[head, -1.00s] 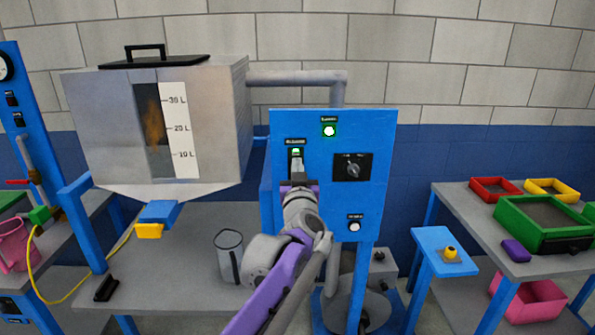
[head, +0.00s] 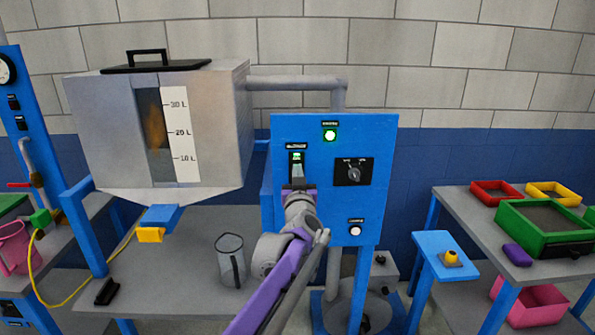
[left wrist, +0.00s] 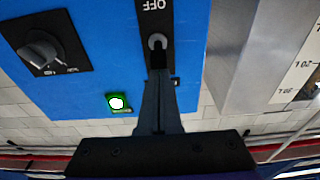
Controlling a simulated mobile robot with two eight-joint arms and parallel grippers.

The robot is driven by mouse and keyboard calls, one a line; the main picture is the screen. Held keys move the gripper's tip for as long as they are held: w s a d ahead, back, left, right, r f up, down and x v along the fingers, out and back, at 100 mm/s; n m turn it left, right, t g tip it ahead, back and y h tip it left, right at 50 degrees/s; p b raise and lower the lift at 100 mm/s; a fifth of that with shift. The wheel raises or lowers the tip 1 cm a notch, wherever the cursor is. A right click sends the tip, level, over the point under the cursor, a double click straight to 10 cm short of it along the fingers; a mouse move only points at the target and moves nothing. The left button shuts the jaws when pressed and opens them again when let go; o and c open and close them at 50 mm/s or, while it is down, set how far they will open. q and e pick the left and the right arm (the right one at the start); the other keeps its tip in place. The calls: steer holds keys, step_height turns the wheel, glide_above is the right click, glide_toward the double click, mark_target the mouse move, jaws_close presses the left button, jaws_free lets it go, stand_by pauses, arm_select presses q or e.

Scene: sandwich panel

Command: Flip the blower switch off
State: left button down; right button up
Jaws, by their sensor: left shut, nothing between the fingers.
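The blue control panel (head: 337,205) stands in the middle of the head view. Its blower switch plate (head: 297,156) has a green mark at the top, and my gripper covers its lower part. In the left wrist view, which is upside down, the round switch knob (left wrist: 157,41) sits close to the OFF label (left wrist: 155,5). My left gripper (head: 296,174) is shut and empty in front of the plate. Its fingertips (left wrist: 158,68) are at the knob, on the side away from OFF; contact cannot be told. My right gripper is not in view.
A lit green lamp (head: 330,134), a rotary knob (head: 353,174) and a white button (head: 355,230) are also on the panel. A metal tank (head: 216,130) stands to the left. A clear jug (head: 230,260) is on the table below. Coloured trays (head: 545,228) lie at the right.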

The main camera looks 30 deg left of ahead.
arm_select(q)
steer(key=s+d+f+t+y, duration=0.2)
steer(key=s+d+f+t, duration=0.1)
steer(key=s, duration=0.5)
steer(key=shift+s+d+f+b, duration=0.3)
steer(key=shift+d+f+b, duration=0.15)
steer(key=shift+d, duration=0.6)
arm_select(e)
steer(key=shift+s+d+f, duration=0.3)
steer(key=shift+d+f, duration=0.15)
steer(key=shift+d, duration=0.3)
